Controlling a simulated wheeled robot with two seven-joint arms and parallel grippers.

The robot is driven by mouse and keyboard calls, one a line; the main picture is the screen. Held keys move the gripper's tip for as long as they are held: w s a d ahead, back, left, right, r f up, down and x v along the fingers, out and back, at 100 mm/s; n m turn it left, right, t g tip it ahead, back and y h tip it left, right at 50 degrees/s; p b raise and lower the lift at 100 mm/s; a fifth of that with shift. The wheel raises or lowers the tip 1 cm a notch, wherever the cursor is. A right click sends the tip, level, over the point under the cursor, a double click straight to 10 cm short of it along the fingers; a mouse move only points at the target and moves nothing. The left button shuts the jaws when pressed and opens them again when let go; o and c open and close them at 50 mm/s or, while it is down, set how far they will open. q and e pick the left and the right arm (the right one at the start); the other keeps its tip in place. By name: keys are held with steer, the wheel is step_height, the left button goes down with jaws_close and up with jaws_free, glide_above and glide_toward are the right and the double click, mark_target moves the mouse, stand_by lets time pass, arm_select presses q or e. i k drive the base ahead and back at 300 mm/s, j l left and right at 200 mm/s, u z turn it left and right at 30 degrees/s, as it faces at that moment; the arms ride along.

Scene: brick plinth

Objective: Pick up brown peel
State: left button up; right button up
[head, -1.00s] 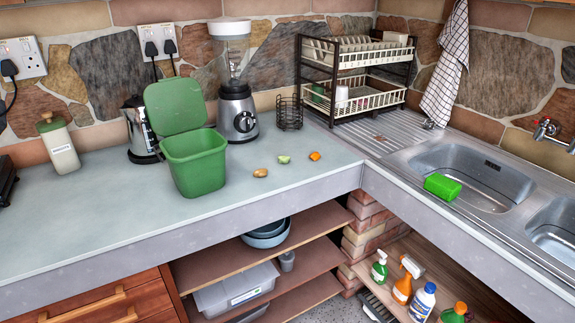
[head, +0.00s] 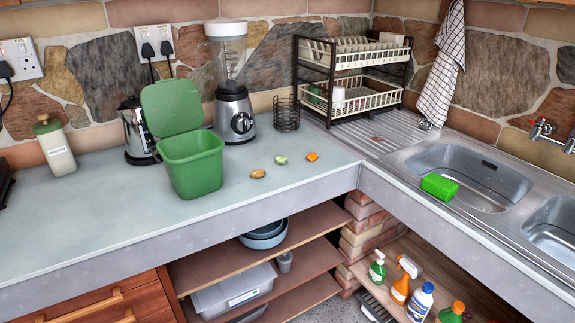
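The brown peel (head: 258,174) lies on the grey worktop (head: 110,215), to the right of the green bin. A green peel (head: 281,160) and an orange peel (head: 312,156) lie in a loose row to its right, apart from it. The green bin (head: 193,168) stands to its left with its lid (head: 172,107) raised. Neither of my grippers is in view.
A blender (head: 234,115) and a dark wire holder (head: 287,113) stand behind the peels. A dish rack (head: 350,88) stands at the back right, near the sink (head: 470,172) with a green sponge (head: 438,186). The worktop in front of the peels is clear.

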mark_target(258, 174)
steer(key=i+l, duration=0.15)
steer(key=l, duration=0.15)
steer(key=i+l, duration=0.15)
steer(key=l, duration=0.2)
steer(key=i+l, duration=0.35)
steer(key=l, duration=0.3)
